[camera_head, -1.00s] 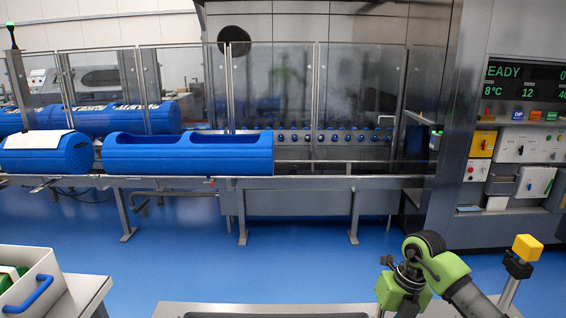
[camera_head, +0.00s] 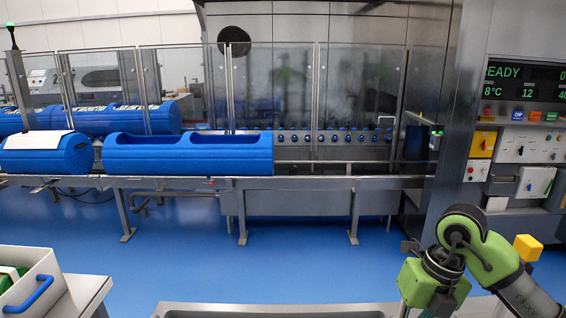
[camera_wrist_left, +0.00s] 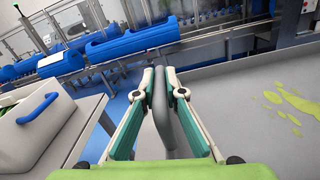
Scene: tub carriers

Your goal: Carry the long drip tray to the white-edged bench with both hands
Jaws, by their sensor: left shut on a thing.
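The long grey drip tray (camera_head: 280,305) shows only as its far rim along the bottom edge of the head view. In the left wrist view, a broad grey surface with yellow-green splashes (camera_wrist_left: 238,118) lies to the right; it looks like the tray's floor. My left gripper (camera_wrist_left: 164,78) is shut on an upright grey rim or handle (camera_wrist_left: 158,108), which looks like part of the tray. The left gripper is out of the head view. My right arm shows at lower right in the head view, but its fingers are hidden below the frame.
A pale bench (camera_head: 82,297) at lower left bears a white crate (camera_head: 38,280) with a blue handle (camera_head: 30,296). A conveyor (camera_head: 330,182) with blue tubs (camera_head: 188,158) crosses the back. A yellow-topped post (camera_head: 528,247) stands at right. Open blue floor (camera_head: 290,268) lies between.

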